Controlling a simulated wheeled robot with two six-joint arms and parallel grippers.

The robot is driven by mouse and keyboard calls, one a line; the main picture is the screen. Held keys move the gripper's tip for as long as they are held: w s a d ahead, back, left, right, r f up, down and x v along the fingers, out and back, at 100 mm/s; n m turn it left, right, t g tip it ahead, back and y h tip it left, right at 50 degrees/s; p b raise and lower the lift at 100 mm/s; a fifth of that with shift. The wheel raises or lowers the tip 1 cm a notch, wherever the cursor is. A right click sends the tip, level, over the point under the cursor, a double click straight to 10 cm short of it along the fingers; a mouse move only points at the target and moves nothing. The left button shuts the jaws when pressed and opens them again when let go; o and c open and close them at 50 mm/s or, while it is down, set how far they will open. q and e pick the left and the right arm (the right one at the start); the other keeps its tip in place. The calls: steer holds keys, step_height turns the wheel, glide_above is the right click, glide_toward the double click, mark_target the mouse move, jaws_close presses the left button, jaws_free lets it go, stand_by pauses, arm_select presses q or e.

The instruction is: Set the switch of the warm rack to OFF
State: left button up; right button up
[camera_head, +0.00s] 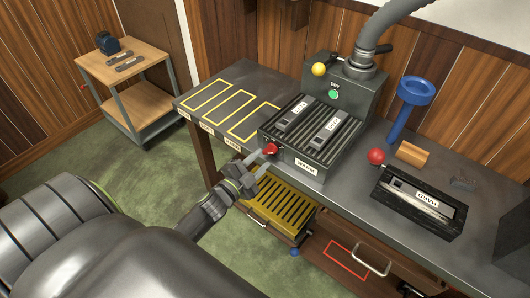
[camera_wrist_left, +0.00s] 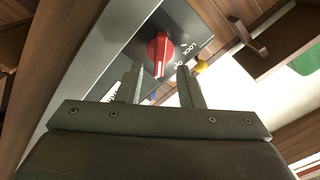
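The warm rack (camera_head: 318,139) is a dark ribbed box on the bench with a WARM label on its front. Its switch is a red knob (camera_head: 271,149) at the left of the front face. In the left wrist view the red knob (camera_wrist_left: 160,50) has a white mark at its lower end, with LOCK and partly hidden OFF lettering at right and other lettering at lower left. The mark points down between the lower letterings. My left gripper (camera_head: 266,160) is open, its fingertips (camera_wrist_left: 158,72) just short of the knob, one toward each side. Contact cannot be told. My right gripper is out of view.
Two labelled bars lie on the rack. A yellow slatted tray (camera_head: 277,209) sits below it. Behind stands a grey unit (camera_head: 348,88) with a hose. A black HARD box (camera_head: 419,202), red ball (camera_head: 376,156) and blue funnel (camera_head: 414,92) are at right. The yellow-outlined bench area is clear.

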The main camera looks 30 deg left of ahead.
mark_target(268, 153)
arm_select(q)
steer(key=shift+w+d, duration=0.15)
steer(key=shift+w, duration=1.4)
jaws_close()
